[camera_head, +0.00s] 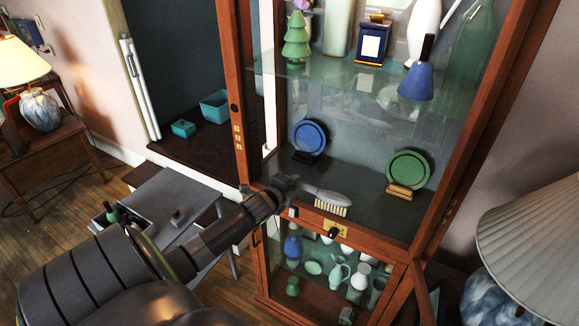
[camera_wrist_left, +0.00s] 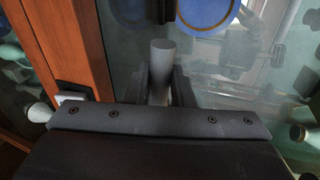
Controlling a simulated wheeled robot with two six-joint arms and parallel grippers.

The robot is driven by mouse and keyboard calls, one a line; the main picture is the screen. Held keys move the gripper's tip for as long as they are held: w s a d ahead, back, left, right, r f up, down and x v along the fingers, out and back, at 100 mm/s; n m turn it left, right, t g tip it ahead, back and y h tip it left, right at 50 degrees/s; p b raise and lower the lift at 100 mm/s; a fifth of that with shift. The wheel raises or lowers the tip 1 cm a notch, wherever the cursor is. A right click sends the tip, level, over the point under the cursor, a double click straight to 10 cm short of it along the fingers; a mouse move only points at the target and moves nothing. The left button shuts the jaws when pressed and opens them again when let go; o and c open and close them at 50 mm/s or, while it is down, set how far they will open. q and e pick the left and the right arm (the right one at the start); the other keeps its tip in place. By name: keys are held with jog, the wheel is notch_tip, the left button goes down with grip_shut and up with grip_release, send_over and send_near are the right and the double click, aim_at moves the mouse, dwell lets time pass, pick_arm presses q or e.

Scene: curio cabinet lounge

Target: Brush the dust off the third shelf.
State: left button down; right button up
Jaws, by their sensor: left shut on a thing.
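My left gripper (camera_head: 287,184) is shut on the grey handle of a brush (camera_head: 322,194) at the front opening of the wooden cabinet (camera_head: 243,130). The brush points right, with its pale bristles hanging down over the front edge of the dark shelf (camera_head: 350,185). I cannot tell whether the bristles touch it. A blue plate (camera_head: 310,138) and a green plate (camera_head: 408,168) stand on this shelf on small stands. In the left wrist view, the handle (camera_wrist_left: 162,60) sits between the fingers, with the blue plate (camera_wrist_left: 205,14) beyond. No dust can be made out. My right gripper is not in view.
Above, a glass shelf (camera_head: 300,72) holds a green tree figure (camera_head: 296,40), a blue bell (camera_head: 417,84) and other ornaments. Below, a compartment holds several small vases (camera_head: 293,247). A lamp (camera_head: 530,235) stands at the right. The shelf between the plates is clear.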

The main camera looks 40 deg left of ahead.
pick_arm(q)
jog(key=shift+w+a+b, duration=0.15)
jog(key=shift+w+a, duration=0.05)
jog(key=shift+w, duration=0.6)
jog(key=shift+w+a+b, duration=0.15)
jog(key=shift+w, duration=0.6)
jog(key=shift+r+b+x, duration=0.15)
jog(key=shift+b+x, duration=0.35)
jog(key=shift+x, duration=0.3)
jog(key=shift+r+b+x, duration=0.2)
jog(key=shift+b+x, duration=0.25)
jog(key=shift+x, duration=0.3)
jog(key=w+b, duration=0.2)
jog(key=shift+w+a, duration=0.25)
jog(key=shift+a, duration=0.1)
jog(key=shift+w+a, duration=0.1)
jog(key=shift+w, duration=0.3)
jog(key=shift+r, duration=0.1)
notch_tip(320, 180, up, 6)
jog(key=p, duration=0.5)
jog(key=shift+r, duration=0.1)
